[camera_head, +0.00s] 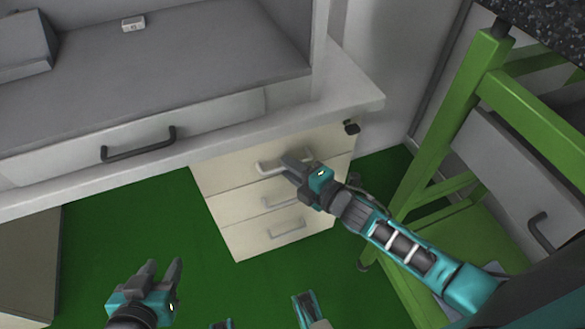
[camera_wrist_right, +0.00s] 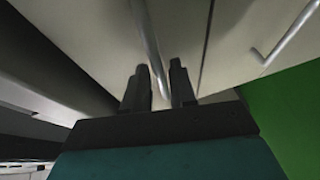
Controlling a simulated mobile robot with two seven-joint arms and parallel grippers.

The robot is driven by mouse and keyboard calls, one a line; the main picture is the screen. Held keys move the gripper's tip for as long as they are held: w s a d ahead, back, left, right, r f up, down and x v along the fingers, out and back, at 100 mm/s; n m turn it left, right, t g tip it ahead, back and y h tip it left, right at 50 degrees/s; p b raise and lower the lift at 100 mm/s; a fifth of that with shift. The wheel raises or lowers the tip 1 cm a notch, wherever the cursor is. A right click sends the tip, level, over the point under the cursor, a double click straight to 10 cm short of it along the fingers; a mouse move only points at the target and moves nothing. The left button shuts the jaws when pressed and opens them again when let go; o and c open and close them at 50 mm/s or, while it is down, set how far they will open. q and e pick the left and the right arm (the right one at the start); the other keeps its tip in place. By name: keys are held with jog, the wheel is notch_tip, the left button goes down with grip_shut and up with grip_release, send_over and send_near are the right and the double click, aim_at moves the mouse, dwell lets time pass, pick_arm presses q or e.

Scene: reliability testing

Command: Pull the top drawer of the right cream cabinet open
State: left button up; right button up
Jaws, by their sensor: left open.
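The right cream cabinet (camera_head: 233,213) stands under the white counter with three drawers, all looking closed. Its top drawer (camera_head: 225,174) has a grey bar handle (camera_head: 268,166), also seen in the right wrist view (camera_wrist_right: 146,38). My right gripper (camera_head: 289,164) is at the right part of this handle. In the right wrist view, its fingers (camera_wrist_right: 160,88) lie either side of the bar; whether they press on it cannot be told. My left gripper (camera_head: 164,270) is open and empty, low at the left, apart from the cabinet.
The middle handle (camera_head: 281,201) and bottom handle (camera_head: 287,229) are below. A green frame (camera_head: 455,125) with a grey drawer (camera_head: 515,175) stands at the right. Green floor (camera_head: 170,225) in front of the cabinet is clear.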

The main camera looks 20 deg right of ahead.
grip_shut()
dwell(1.1)
